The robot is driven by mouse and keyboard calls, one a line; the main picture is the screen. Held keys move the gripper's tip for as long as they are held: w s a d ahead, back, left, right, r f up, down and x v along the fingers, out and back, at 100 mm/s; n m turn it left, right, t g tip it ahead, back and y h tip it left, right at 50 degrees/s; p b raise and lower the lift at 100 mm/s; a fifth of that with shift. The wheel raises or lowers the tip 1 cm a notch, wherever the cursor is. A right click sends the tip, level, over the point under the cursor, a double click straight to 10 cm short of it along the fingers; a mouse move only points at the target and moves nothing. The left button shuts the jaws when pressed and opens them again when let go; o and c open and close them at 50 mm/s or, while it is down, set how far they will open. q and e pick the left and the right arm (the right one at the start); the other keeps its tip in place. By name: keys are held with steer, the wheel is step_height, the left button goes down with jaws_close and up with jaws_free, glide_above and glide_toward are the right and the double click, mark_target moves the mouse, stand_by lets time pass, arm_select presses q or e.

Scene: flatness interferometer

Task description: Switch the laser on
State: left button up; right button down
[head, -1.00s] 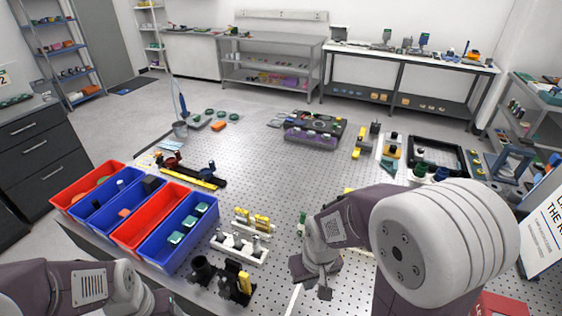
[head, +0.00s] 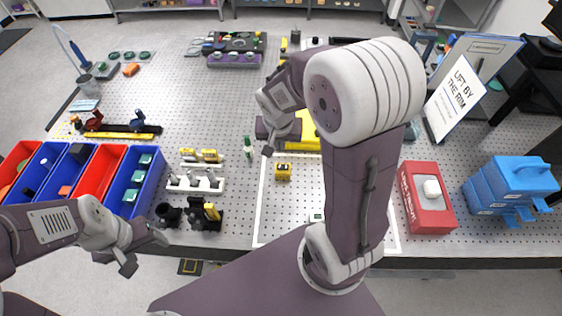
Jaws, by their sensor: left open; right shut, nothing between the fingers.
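I cannot tell for sure which thing is the laser. A yellow body (head: 309,134) lies on the perforated board (head: 215,120), partly hidden behind my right arm. A small yellow box (head: 283,172) with dark marks on top sits in front of it, inside a white outline. My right gripper (head: 268,149) is shut and empty above the board, behind and left of the small yellow box in the picture. My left gripper (head: 143,251) is open and empty at the board's front edge, below the black mounts. No switch can be made out.
Red and blue bins (head: 136,178) stand at the left. A white rack (head: 196,181) and black mounts (head: 190,213) are near the front. A red box (head: 427,197), blue stacked pieces (head: 511,187) and a sign (head: 455,98) stand at the right. The board's middle left is clear.

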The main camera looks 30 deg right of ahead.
steer(key=b, duration=0.3)
glide_toward(280, 167)
steer(key=x, duration=0.5)
steer(key=shift+w+d+f, duration=0.15)
steer(key=shift+w+d, duration=0.15)
steer(key=shift+w, duration=0.15)
steer(key=shift+f, duration=0.6)
steer(key=shift+f+b, duration=0.3)
steer(key=shift+b, duration=0.35)
steer(key=shift+s+a+r, duration=0.1)
steer(key=shift+a+r, duration=0.05)
steer(key=shift+a, duration=0.05)
steer(key=shift+d, duration=0.1)
